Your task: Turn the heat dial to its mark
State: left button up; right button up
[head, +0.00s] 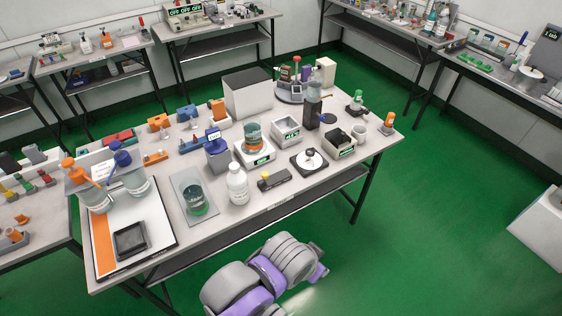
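A black square plate (297,163) with a white round disc and a small dark knob (309,153) lies near the front edge of the table, right of centre. It looks like a dial, but I cannot make out a mark or where it points. Left of it, a white device with a green display (262,161) carries a beaker (253,135). A dark-topped box with a green display (340,143) stands to the right. I cannot tell for sure which is the heat dial. Grey and purple links of mine show below the table; neither gripper can be made out.
The table (285,205) is crowded. A white bottle (237,185), a small dark block with a yellow knob (275,180) and a beaker on a mat (195,198) stand near the front edge. A large grey box (247,93) is behind. Green floor (400,240) is open at right.

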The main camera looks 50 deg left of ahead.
aim_at(310, 152)
jog(key=u, duration=1.35)
